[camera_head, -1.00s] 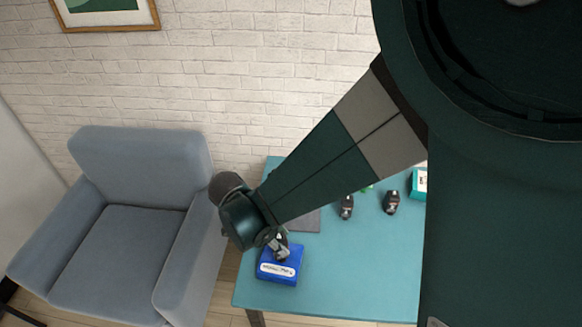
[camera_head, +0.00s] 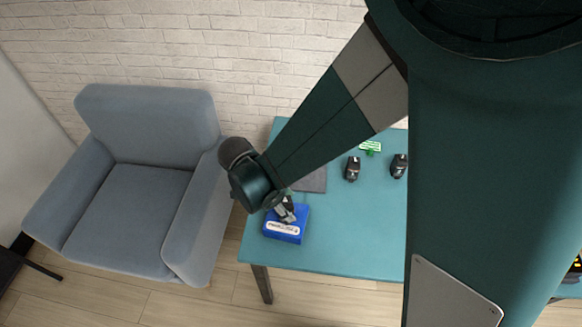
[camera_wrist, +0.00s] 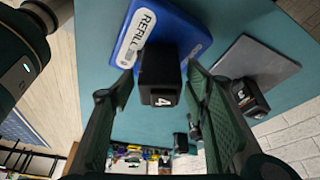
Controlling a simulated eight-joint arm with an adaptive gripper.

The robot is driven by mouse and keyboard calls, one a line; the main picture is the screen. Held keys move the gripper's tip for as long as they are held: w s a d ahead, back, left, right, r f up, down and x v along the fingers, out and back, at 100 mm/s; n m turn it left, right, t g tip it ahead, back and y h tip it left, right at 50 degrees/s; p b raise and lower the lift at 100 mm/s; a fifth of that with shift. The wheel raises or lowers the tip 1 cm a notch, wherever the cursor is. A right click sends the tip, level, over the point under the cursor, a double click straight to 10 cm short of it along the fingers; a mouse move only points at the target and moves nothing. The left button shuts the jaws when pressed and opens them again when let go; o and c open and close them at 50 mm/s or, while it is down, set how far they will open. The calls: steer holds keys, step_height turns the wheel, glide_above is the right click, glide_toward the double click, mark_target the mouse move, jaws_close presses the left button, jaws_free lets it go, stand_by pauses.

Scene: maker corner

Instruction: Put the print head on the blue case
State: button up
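The blue case (camera_head: 287,229) lies at the near left corner of the teal table; in the wrist view the case (camera_wrist: 188,28) shows a white label. A black print head (camera_wrist: 161,82) marked 4 stands upright over the case. It appears to rest on the case's top, though its underside is hidden. My gripper (camera_wrist: 163,88) is open, with one finger on each side of the print head and a visible gap on both sides. In the head view my gripper (camera_head: 285,211) is directly at the case, and it partly hides the print head there.
A flat grey slab (camera_wrist: 258,62) lies beside the case, with another black numbered block (camera_wrist: 249,98) at its edge. Two black blocks (camera_head: 353,169) (camera_head: 399,165) and a green item (camera_head: 371,147) are farther right. A grey-blue armchair (camera_head: 146,180) stands left of the table. The table's front is clear.

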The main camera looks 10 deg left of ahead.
steer(key=shift+r, duration=0.15)
steer(key=p+v, duration=0.2)
steer(key=v, duration=1)
stand_by(0.3)
stand_by(0.5)
steer(key=w+d+r+n+t+y, duration=0.1)
steer(key=d+r+n+y, duration=0.15)
steer(key=d+r, duration=0.45)
steer(key=w+d+r+n+y, duration=0.1)
steer(key=w+d+r+n, duration=0.2)
steer(key=d, duration=0.8)
steer(key=s+d+r+n+t, duration=0.2)
steer(key=s+d+r+n, duration=0.1)
steer(key=d, duration=0.5)
steer(key=s+d+r+n+t, duration=0.2)
steer(key=s+d+n, duration=0.2)
steer(key=d, duration=0.5)
steer(key=shift+r+n+t, duration=0.3)
steer(key=shift+r+n, duration=0.05)
steer(key=shift+n, duration=0.2)
steer(key=shift+d+f+y, duration=0.1)
steer(key=shift+d+y, duration=0.05)
steer(key=shift+y, duration=0.1)
